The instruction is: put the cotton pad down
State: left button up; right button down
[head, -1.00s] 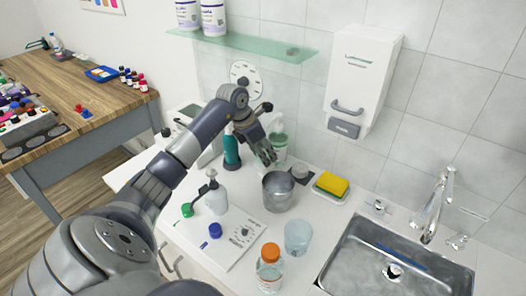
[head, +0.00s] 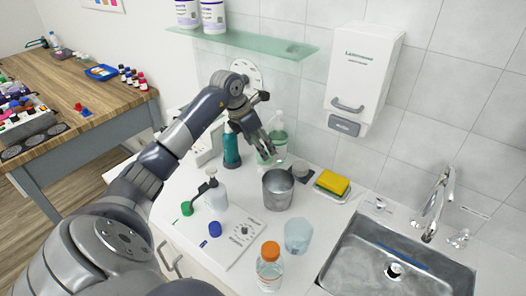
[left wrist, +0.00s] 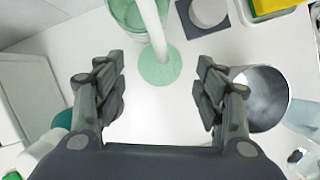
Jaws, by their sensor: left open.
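My left gripper (head: 268,157) is open above the white counter, near the back wall, just left of the metal beaker (head: 278,189). In the left wrist view its two fingers (left wrist: 160,98) are spread, with nothing held between them. A pale green round flat disc (left wrist: 161,70) shows beyond the fingertips, seemingly on the counter, partly covered by a white tube. I cannot tell for sure whether this disc is the cotton pad. No white pad can be made out. My right gripper is out of view.
A green soap bottle (head: 279,134) and teal bottle (head: 231,150) stand close to the gripper. A yellow sponge (head: 332,182) lies to the right. A clear cup (head: 298,236), an orange-capped bottle (head: 269,267) and the sink (head: 385,262) are nearer the front right.

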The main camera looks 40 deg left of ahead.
pick_arm(q)
jog(key=b+v, duration=0.1)
jog(key=v, duration=0.7)
jog(key=shift+s+r, duration=0.2)
jog(key=shift+r, duration=0.15)
jog(key=shift+a, duration=0.1)
